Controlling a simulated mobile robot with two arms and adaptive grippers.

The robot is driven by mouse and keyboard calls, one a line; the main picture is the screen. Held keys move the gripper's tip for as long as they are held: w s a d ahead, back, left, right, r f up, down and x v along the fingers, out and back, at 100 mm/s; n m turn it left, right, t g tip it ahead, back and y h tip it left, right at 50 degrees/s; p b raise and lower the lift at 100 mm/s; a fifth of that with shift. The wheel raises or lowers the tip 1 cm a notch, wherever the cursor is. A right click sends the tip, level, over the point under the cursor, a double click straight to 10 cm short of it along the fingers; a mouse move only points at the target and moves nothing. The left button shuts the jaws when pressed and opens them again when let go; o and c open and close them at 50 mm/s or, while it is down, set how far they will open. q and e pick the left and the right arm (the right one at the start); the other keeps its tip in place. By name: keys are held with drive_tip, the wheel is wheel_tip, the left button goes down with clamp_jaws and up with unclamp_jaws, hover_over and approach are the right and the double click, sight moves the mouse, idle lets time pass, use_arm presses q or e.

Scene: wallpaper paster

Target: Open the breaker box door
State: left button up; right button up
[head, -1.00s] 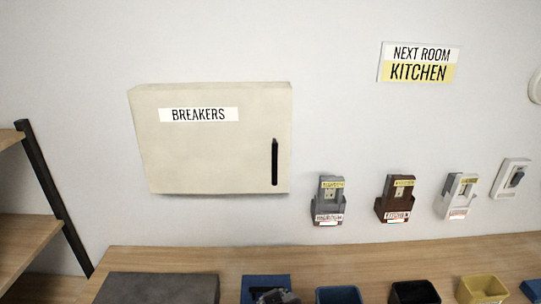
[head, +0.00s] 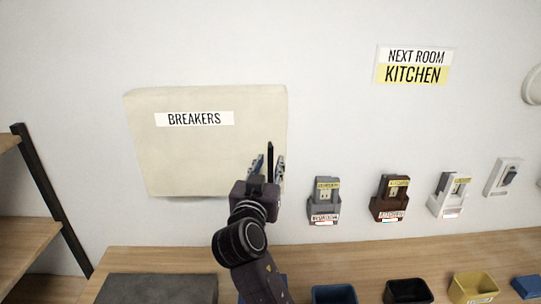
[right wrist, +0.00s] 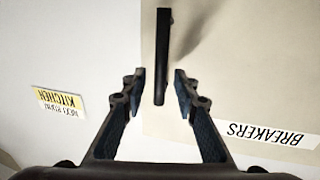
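The beige breaker box (head: 195,155) is on the wall at the left of the head view, its door shut and labelled BREAKERS. Its black vertical handle (head: 270,155) is near the door's right edge. My right gripper (head: 267,162) is in front of the handle, its fingers on either side of it. In the right wrist view the handle (right wrist: 162,55) stands between the open fingertips (right wrist: 160,82), with a gap on both sides. The lower part of the handle is hidden by my gripper in the head view. My left gripper is not in view.
A wooden counter (head: 345,262) runs below, with a dark mat (head: 160,288) and several coloured bins, including a black one (head: 408,291). Several small switch holders, one of them brown (head: 389,198), are on the wall to the right. A shelf (head: 25,245) stands at the left.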

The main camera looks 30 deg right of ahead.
drive_tip(key=shift+x, duration=1.05)
drive_tip(key=shift+c, duration=0.5)
clamp_jaws()
